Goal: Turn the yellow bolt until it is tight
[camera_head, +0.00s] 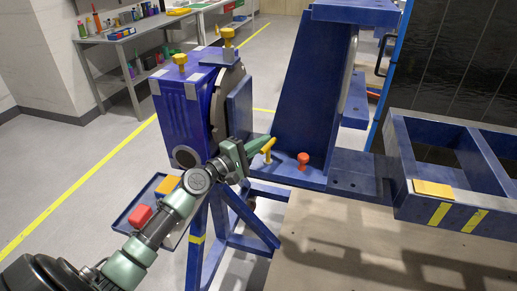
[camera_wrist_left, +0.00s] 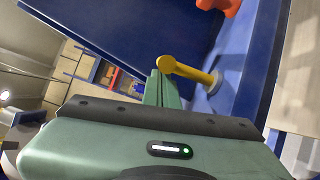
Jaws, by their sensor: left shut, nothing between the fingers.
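The yellow bolt (camera_head: 268,146) stands on the blue base plate at the foot of the slanted blue upright, with its bent top towards my left gripper. It also shows in the left wrist view (camera_wrist_left: 190,72) as a yellow bar running from a rounded end to a round foot on the blue plate. My left gripper (camera_head: 258,144) is shut and empty beside the bolt's top. In the wrist view its green fingers (camera_wrist_left: 162,86) are together, with their tips just below the bolt's rounded end. I cannot tell whether they touch. My right gripper is not in view.
A red bolt (camera_head: 304,161) stands on the same plate, right of the yellow one. The slanted blue upright (camera_head: 308,90) rises close behind. A blue tray (camera_head: 130,214) with red and yellow blocks lies left of my arm. A blue frame (camera_head: 428,212) stands at right.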

